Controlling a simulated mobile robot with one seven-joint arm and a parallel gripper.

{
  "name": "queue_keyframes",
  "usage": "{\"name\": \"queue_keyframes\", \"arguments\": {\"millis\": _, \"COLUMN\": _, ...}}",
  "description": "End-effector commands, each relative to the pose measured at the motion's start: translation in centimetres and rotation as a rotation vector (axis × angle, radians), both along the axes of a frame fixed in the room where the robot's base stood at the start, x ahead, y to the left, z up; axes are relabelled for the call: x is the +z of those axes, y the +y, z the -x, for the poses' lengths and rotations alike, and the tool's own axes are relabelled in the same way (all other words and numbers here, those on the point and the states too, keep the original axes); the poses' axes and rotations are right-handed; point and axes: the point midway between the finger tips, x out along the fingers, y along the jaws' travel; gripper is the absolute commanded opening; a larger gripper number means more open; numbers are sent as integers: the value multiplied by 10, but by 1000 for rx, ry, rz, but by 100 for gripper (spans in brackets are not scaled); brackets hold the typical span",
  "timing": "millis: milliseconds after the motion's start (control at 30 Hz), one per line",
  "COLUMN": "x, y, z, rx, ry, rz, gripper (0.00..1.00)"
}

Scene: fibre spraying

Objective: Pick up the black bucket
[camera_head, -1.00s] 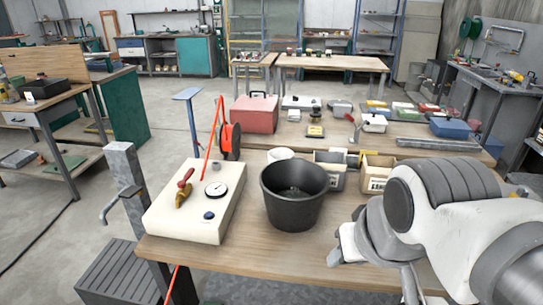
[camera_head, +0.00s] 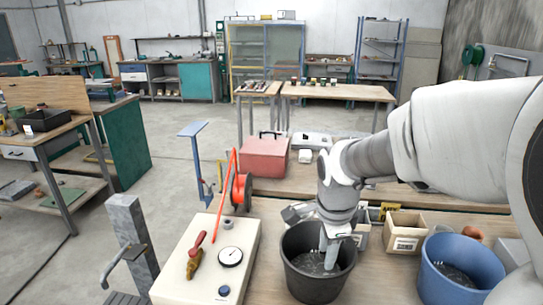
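The black bucket (camera_head: 304,284) stands on the wooden workbench at the lower middle, upright and open at the top, with something dark grey inside. My gripper (camera_head: 316,232) points down over it from the upper right. One finger reaches down inside the bucket's mouth. The other part of the gripper shows at the far left rim, and its tip is hidden. The fingers look apart around the rim, but I cannot tell whether they touch or clamp it.
A cream box with a gauge (camera_head: 212,262) stands close left of the bucket. A blue bucket (camera_head: 436,288) and a small cardboard bin (camera_head: 405,243) are to the right. A red toolbox (camera_head: 264,158) stands behind. My arm covers much of the right side.

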Motion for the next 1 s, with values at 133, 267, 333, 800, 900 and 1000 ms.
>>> {"name": "queue_keyframes", "arguments": {"millis": 133, "x": -11, "y": 1, "z": -14, "rx": -162, "ry": 30, "rz": -33, "gripper": 40}}
{"name": "queue_keyframes", "arguments": {"millis": 267, "x": -17, "y": 3, "z": -21, "rx": -243, "ry": 42, "rz": -49, "gripper": 40}}
{"name": "queue_keyframes", "arguments": {"millis": 333, "x": -22, "y": 3, "z": -22, "rx": -263, "ry": 46, "rz": -52, "gripper": 40}}
{"name": "queue_keyframes", "arguments": {"millis": 800, "x": -107, "y": 1, "z": -32, "rx": -271, "ry": 51, "rz": -53, "gripper": 40}}
{"name": "queue_keyframes", "arguments": {"millis": 900, "x": -122, "y": 1, "z": -34, "rx": -270, "ry": 50, "rz": -54, "gripper": 40}}
{"name": "queue_keyframes", "arguments": {"millis": 1000, "x": -133, "y": 0, "z": -36, "rx": -269, "ry": 47, "rz": -53, "gripper": 40}}
